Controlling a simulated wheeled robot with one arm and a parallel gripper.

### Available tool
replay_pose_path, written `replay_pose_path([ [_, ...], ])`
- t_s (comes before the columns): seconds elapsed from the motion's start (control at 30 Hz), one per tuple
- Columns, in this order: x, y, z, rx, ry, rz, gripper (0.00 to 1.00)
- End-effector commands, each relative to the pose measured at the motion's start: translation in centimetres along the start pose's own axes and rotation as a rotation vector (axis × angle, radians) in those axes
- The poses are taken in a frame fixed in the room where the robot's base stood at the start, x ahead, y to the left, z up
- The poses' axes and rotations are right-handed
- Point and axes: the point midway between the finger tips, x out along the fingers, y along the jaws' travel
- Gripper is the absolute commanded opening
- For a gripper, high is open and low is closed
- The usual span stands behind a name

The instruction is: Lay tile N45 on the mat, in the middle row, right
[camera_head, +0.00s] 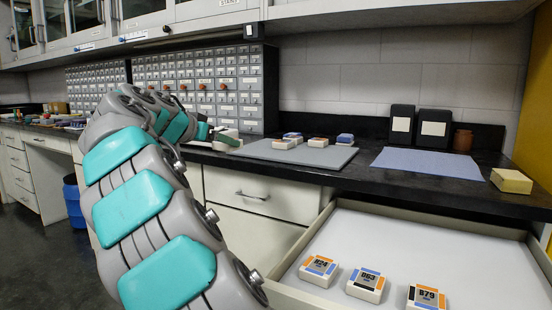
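No tile label reading N45 can be made out. A grey mat (262,150) lies on the dark counter. My gripper (224,139) is at the left end of the grey mat, beside a small pale object (227,144). My arm hides part of it, and I cannot tell whether its fingers are shut on anything.
An open drawer (440,243) below the counter holds three tiles; one reads D63 (366,284), one B79 (427,297). Two black boxes (434,128), a brown cup (463,141) and a yellow block (511,181) stand on the counter. A drawer cabinet (205,85) stands behind my gripper.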

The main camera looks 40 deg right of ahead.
Motion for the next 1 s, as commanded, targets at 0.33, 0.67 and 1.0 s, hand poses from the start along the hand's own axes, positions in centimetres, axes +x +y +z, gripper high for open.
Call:
replay_pose_path([
  [0.33, 5.9, 3.1, -2.0, 0.002, -0.004, 0.01, 0.09],
  [0.67, 12.3, 6.2, -3.9, -0.001, -0.003, 0.009, 0.09],
  [1.0, 14.1, 6.8, -3.9, -0.002, 0.001, 0.004, 0.09],
])
